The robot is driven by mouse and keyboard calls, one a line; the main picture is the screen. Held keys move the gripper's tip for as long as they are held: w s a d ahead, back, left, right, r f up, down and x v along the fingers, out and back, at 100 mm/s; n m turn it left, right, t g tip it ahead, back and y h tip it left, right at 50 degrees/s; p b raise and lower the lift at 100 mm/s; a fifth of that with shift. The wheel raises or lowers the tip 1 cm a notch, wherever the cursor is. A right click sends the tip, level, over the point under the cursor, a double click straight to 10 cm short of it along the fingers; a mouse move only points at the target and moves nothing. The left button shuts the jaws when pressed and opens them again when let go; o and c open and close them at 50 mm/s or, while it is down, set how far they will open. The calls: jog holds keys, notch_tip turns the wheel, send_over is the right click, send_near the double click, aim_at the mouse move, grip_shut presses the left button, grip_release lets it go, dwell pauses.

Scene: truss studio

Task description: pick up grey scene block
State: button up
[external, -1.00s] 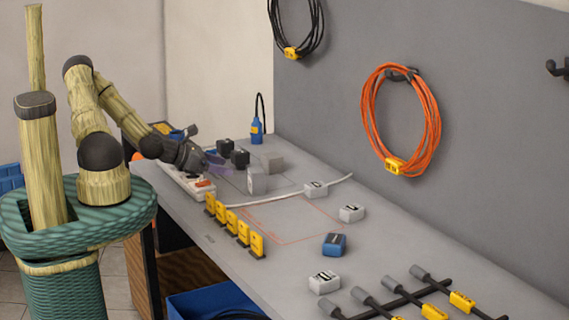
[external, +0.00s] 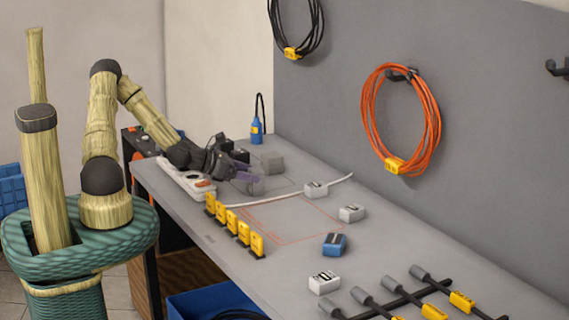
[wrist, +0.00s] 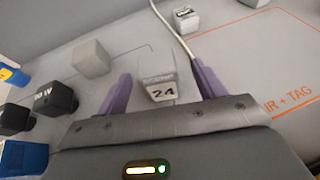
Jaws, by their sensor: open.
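A grey block (wrist: 158,90) with small lettering, seemingly "SCENE", on its top and "24" on its face stands between my two purple fingers in the wrist view. My gripper (wrist: 162,72) is open, with a finger on either side of the block and gaps visible. In the external view my gripper (external: 248,178) is low over the far end of the bench, and the block (external: 258,188) is partly hidden behind it. A plain grey block (external: 273,162) stands just behind; it also shows at the upper left in the wrist view (wrist: 92,58).
Black cubes (wrist: 56,98) stand left of my gripper. A white cable (wrist: 178,35) runs close on the right. Yellow tags (external: 231,221) stand along the bench's front edge beside a power strip (external: 187,180). The orange-outlined area (external: 290,222) is bare.

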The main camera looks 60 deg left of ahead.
aim_at(262, 175)
jog(key=shift+w+f+b, duration=0.3)
jog(key=shift+b, duration=0.15)
jog(key=b+x, duration=0.3)
jog(key=shift+w+f, duration=0.1)
jog(key=shift+w, duration=0.1)
jog(key=shift+w+d+b, duration=0.1)
jog(key=shift+w+b, duration=0.35)
jog(key=shift+w, duration=0.1)
jog(key=c, duration=1.1)
notch_tip(262, 175, up, 10)
jog(key=shift+r+p, duration=0.1)
jog(key=shift+p, duration=0.7)
